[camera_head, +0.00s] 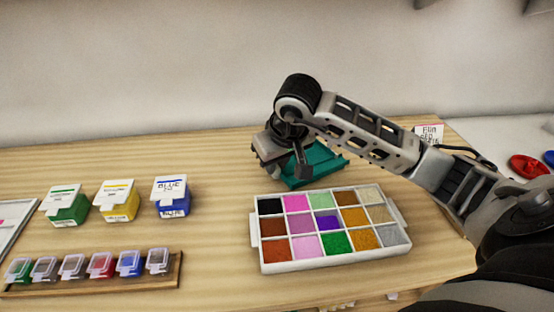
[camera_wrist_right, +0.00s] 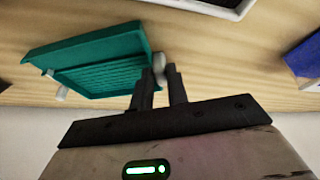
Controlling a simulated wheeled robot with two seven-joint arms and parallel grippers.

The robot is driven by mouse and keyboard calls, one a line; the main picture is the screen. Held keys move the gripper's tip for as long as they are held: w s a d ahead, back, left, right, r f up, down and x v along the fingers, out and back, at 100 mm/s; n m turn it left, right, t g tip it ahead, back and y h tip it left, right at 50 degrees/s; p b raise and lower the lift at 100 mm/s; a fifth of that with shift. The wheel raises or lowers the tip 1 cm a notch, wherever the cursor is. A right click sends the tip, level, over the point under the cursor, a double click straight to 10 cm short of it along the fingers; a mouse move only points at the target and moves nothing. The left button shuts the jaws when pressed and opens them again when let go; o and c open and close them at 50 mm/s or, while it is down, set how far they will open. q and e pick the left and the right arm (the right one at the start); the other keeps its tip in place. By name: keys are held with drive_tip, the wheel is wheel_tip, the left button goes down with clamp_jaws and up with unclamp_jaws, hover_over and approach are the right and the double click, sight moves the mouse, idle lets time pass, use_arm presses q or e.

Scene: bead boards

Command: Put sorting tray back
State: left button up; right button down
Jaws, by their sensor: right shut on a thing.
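A teal tray (camera_head: 322,160) with a ridged floor lies at the back of the wooden table, behind the white bead box. In the right wrist view the teal tray (camera_wrist_right: 100,45) shows with small light knobs on its sides. My right gripper (camera_head: 285,155) is at the tray's left side, and its arm hides part of the tray. In the right wrist view my right gripper (camera_wrist_right: 160,82) is shut on the tray's light knob (camera_wrist_right: 159,65). The tray looks to be on or just above the table; I cannot tell which. My left gripper is not in view.
A white compartment box (camera_head: 330,265) of coloured beads stands in front of the tray. Green (camera_head: 68,208), yellow (camera_head: 119,205) and blue (camera_head: 172,202) bins stand to the left. A wooden rack (camera_head: 100,284) of several small lidded boxes is at front left. A lettered card (camera_head: 428,133) stands at back right.

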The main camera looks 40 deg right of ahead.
drive_tip(key=c, duration=1.4)
unclamp_jaws()
drive_tip(key=shift+o, duration=0.2)
drive_tip(key=v, duration=1.2)
